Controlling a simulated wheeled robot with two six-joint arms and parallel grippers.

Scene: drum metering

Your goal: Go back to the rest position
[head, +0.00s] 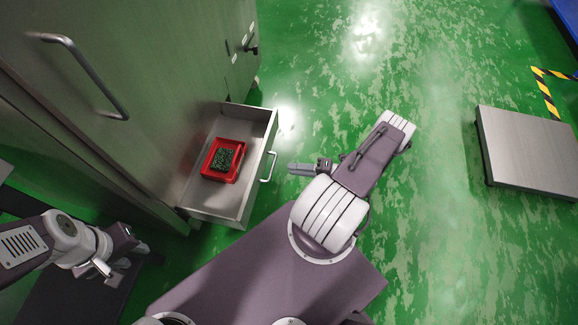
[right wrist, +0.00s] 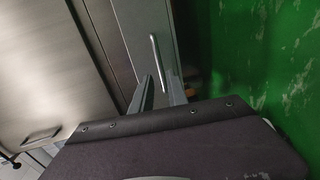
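My right gripper (head: 300,168) is beside the handle (head: 269,167) of a pulled-out metal drawer (head: 247,190), apart from it in the head view. In the right wrist view its two fingers (right wrist: 158,92) stand apart with nothing held between them, and the bar handle (right wrist: 158,60) shows beyond them. My left gripper (head: 138,248) is at the lower left, near the cabinet's lower front; its fingers are too small to tell open from shut. A red tray (head: 208,172) with dark green granular contents (head: 226,158) sits inside the drawer.
A grey metal cabinet (head: 150,60) with a large bar handle (head: 88,78) fills the upper left. A low steel platform (head: 530,150) stands at the right, near yellow-black floor tape (head: 545,92). The green floor (head: 440,240) between is clear.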

